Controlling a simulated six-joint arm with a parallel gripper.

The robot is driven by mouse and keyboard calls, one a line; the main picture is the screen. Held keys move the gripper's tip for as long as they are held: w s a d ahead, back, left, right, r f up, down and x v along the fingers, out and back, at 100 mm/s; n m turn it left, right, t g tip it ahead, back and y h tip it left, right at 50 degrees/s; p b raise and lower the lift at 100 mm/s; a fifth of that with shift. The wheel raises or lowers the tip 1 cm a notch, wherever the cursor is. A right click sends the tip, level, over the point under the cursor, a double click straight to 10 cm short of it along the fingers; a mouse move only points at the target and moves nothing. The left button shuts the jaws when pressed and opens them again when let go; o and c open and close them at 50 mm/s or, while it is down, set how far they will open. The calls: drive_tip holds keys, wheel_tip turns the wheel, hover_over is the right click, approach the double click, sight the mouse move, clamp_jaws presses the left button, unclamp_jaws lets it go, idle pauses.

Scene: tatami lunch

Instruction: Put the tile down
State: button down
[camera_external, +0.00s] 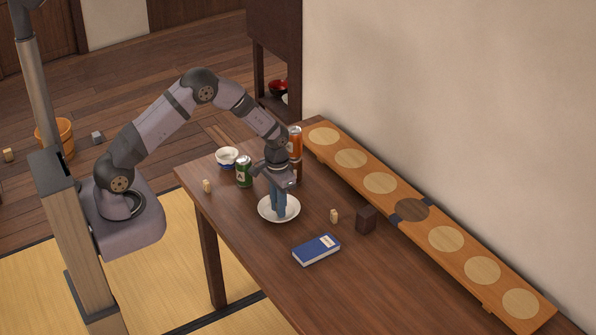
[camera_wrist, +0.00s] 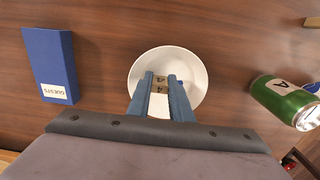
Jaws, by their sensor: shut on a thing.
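My gripper (camera_external: 280,213) points down over a white plate (camera_external: 264,215) on the table. In the wrist view its two blue fingers (camera_wrist: 161,80) are shut on a small tan tile (camera_wrist: 160,87) with dark marks on its face. The tile lies over the inside of the plate (camera_wrist: 196,68); I cannot tell whether it touches the plate. In the external view the fingers hide the tile.
A blue book (camera_external: 316,249) lies in front of the plate. A green can (camera_external: 244,172), a bowl (camera_external: 227,155) and an orange can (camera_external: 295,142) stand behind. Small cream pieces (camera_external: 334,216) (camera_external: 208,186) and a dark block (camera_external: 367,219) stand nearby. A long board (camera_external: 465,262) runs along the wall.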

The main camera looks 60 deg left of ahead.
drive_tip(key=shift+f, duration=0.1)
drive_tip(key=c, duration=1.9)
unclamp_jaws()
drive_tip(key=shift+o, duration=0.2)
wheel_tip(320, 180, up, 12)
drive_tip(key=b, duration=0.3)
drive_tip(key=s+a, duration=0.1)
drive_tip(key=s, duration=2.3)
drive_tip(key=shift+a+r, duration=0.25)
drive_tip(key=shift+r, duration=0.2)
